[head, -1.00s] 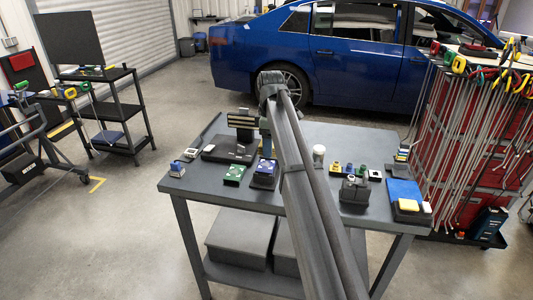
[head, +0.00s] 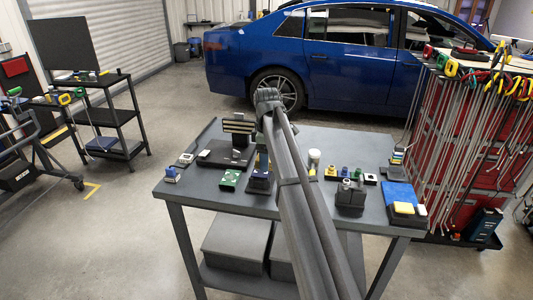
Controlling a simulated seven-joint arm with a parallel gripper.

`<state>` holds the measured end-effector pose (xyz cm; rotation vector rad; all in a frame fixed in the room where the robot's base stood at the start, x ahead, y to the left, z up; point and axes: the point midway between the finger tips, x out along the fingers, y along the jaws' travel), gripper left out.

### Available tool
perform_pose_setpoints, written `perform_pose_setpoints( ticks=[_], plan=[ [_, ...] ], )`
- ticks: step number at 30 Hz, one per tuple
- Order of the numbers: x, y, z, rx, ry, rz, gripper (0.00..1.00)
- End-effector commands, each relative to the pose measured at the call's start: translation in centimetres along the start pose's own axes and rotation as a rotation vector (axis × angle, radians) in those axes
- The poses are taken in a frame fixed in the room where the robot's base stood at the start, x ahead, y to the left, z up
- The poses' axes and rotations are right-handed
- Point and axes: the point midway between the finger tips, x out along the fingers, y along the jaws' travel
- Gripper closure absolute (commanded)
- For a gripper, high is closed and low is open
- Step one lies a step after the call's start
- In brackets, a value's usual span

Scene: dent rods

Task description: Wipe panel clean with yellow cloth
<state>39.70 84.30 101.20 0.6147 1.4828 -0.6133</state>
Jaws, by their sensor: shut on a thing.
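My arm reaches forward over the grey table (head: 200,190), with its wrist high near the middle. My gripper (head: 262,146) points down below the wrist and is small and partly hidden by the arm. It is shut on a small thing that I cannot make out. A stand with pale striped bars (head: 238,127) is just left of my gripper; I cannot tell whether it is the panel. A yellow piece (head: 403,207) lies on a dark block beside a blue pad at the table's right; I cannot tell whether it is the cloth.
A green board (head: 230,180) and small blocks lie on the table's near left. A rack of long rods (head: 460,140) flanks the right edge. A blue car (head: 330,60) is behind.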

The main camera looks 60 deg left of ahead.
Motion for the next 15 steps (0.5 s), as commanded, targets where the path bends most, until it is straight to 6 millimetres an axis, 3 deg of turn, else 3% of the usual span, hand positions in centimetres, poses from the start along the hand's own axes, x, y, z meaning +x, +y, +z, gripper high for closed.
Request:
perform_pose_setpoints(
  ticks=[11,15],
  plan=[
    [3.2,-0.1,0.0,0.0,-0.001,-0.001,0.57],
    [3.1,0.0,-0.8,-0.001,0.0,0.0,0.61]
  ],
)
